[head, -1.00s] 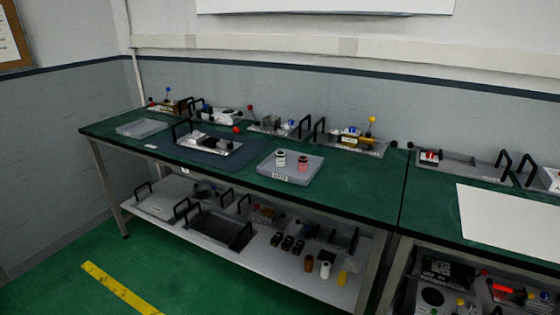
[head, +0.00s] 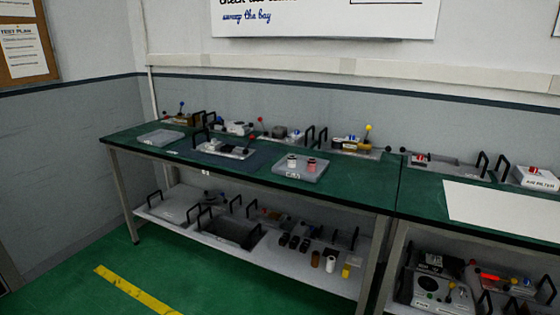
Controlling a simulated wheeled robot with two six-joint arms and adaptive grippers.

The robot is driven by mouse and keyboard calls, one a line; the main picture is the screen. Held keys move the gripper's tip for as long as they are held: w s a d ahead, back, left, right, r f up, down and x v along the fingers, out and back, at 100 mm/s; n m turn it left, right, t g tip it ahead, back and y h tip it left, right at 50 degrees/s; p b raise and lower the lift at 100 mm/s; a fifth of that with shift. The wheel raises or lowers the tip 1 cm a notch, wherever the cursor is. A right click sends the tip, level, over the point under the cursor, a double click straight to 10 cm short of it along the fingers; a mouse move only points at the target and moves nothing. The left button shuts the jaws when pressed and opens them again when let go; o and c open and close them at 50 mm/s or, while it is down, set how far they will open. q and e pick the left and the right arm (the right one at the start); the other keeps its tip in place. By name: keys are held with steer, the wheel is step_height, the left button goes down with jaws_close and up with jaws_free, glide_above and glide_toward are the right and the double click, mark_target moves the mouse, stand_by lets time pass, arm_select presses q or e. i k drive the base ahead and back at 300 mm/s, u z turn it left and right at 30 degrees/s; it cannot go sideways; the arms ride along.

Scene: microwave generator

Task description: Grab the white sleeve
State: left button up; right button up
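Two white cylinders could be the white sleeve. One white cylinder (head: 331,263) stands upright on the lower shelf, between a brown cylinder (head: 316,258) and a yellow piece (head: 346,271). Another white cylinder (head: 292,161), with dark markings, stands in the grey tray (head: 288,174) on the bench top, beside a red one (head: 311,164). Both are small and far off. Neither of my grippers shows in the head view.
The green bench (head: 352,190) stands along the wall, with handled trays and fixtures at its back. The lower shelf (head: 185,219) holds trays and several small dark parts. The green floor (head: 70,280) in front is clear, with a yellow stripe (head: 138,290).

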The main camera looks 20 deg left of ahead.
mark_target(292, 159)
steer(key=u, duration=0.35)
steer(key=i, duration=1.05)
steer(key=z, duration=0.05)
